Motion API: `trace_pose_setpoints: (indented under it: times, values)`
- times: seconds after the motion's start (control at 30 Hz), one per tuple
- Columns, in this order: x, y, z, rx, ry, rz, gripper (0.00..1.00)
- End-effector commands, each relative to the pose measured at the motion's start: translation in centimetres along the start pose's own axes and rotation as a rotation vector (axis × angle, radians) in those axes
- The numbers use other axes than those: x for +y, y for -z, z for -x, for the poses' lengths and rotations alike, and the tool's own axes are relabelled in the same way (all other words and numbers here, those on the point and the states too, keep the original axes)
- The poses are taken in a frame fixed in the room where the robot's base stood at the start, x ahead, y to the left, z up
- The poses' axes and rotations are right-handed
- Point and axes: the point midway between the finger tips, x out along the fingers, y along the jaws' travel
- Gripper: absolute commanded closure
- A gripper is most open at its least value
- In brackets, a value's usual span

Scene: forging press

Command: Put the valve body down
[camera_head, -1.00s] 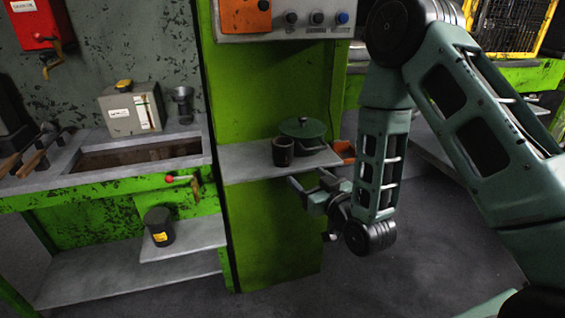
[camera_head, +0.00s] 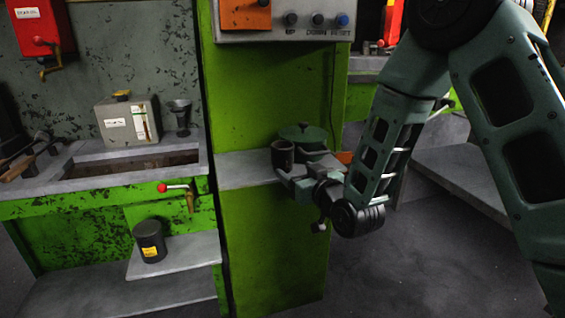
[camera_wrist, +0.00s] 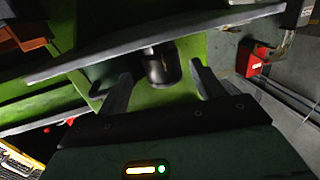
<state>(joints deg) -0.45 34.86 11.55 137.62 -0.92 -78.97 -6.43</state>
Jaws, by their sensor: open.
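A dark cylindrical, cup-like piece (camera_head: 282,154) stands upright on the narrow grey shelf (camera_head: 240,171) of the green press; I cannot tell for sure that it is the valve body. My gripper (camera_head: 291,180) is open at the shelf's front edge, just below and in front of this piece. In the wrist view the dark cylinder (camera_wrist: 160,66) shows between and beyond my two spread fingers. I see no finger clearly touching it, and nothing is clearly held. My fingers hide part of the shelf edge.
A lidded green pot (camera_head: 304,136) stands close behind the cup-like piece. An orange item (camera_head: 344,157) lies at the shelf's right end. A black can (camera_head: 150,241) stands on the low left shelf. A red-knobbed tap lever (camera_head: 176,187) sticks out at left.

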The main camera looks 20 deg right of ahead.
Motion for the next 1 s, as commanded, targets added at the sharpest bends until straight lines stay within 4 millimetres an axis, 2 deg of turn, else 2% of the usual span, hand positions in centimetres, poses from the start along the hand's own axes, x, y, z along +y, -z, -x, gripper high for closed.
trace_pose_setpoints:
  times: [0.17,0.5,0.8,1.0]
  values:
    - [0.0,0.1,-1.1,0.0,0.001,0.0,0.33]
    - [0.1,0.3,-5.5,0.0,0.001,0.0,0.33]
    - [0.1,0.2,-6.0,0.0,0.001,0.001,0.33]
    - [0.1,0.3,-6.0,0.003,0.001,0.001,0.85]
